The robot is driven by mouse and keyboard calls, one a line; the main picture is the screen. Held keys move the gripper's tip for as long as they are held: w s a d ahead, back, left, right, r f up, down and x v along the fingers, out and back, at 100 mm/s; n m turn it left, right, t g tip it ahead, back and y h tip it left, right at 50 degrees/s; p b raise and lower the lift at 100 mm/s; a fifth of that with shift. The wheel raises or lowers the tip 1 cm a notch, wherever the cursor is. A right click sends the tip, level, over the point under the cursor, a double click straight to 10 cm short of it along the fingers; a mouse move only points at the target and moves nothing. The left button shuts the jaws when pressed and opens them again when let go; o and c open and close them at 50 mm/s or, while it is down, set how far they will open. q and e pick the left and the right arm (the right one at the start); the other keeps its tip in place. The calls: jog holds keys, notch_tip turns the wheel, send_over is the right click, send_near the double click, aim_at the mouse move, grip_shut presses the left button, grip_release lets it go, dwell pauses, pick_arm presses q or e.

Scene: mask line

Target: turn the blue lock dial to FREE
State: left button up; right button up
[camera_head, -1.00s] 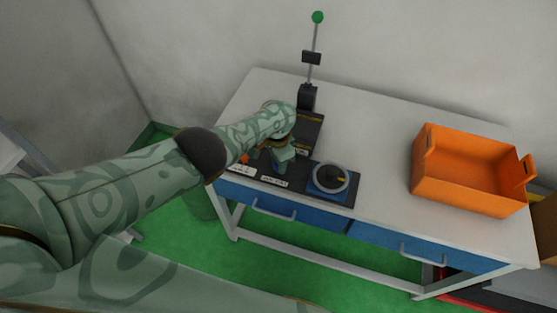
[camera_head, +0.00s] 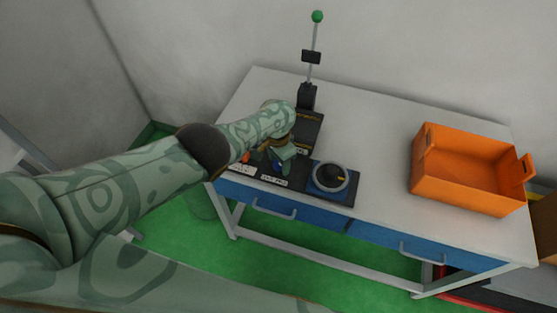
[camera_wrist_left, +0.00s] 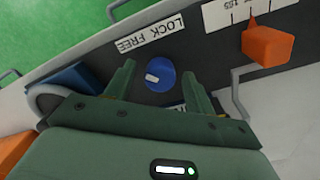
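The blue lock dial (camera_wrist_left: 161,76) sits on a dark panel in the left wrist view. Its white mark points left in that picture. A white LOCK FREE label (camera_wrist_left: 152,36) lies beside it, appearing turned around. My left gripper (camera_wrist_left: 160,85) is open, with one finger on each side of the dial; I see gaps and cannot tell any contact. In the head view my left gripper (camera_head: 270,160) is over the panel's middle, and a bit of the blue dial (camera_head: 278,166) shows between the fingers. My right gripper is not in view.
An orange knob (camera_wrist_left: 266,45) is on the panel to one side of the dial. A blue unit with a round ring (camera_head: 329,179) is on the other side. A green-tipped lever (camera_head: 313,50) stands behind. An orange crate (camera_head: 468,178) is at the table's right; the middle tabletop is clear.

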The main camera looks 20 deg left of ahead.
pick_arm(q)
notch_tip(320, 180, up, 16)
jog(key=p, duration=1.3)
jog(key=shift+w+a+r+p, duration=0.15)
jog(key=shift+a+p, duration=0.1)
jog(key=shift+p, duration=0.1)
jog(key=s+a+f+n+b, duration=0.1)
jog(key=s+f+b, duration=0.2)
jog(key=s+f, duration=0.55)
jog(key=s+a+f+n+b, duration=0.1)
jog(key=s+a+f+b, duration=0.3)
jog(key=f, duration=0.8)
jog(key=s+d+f+n+b, duration=0.1)
jog(key=s+f+b, duration=0.1)
jog(key=s+f, duration=0.7)
jog(key=s+a+f+b, duration=0.2)
jog(key=s+f, duration=0.3)
jog(key=s, duration=0.4)
jog(key=s+a+f+b, duration=0.1)
jog(key=s+f+b, duration=0.2)
jog(key=s+f, duration=0.3)
jog(key=s+a+f+t+b, duration=0.1)
jog(key=s+f, duration=0.4)
jog(key=s, duration=0.9)
jog(key=shift+s+a+f+n+b, duration=0.3)
jog(key=shift+a+b, duration=0.5)
jog(key=shift+b, duration=0.4)
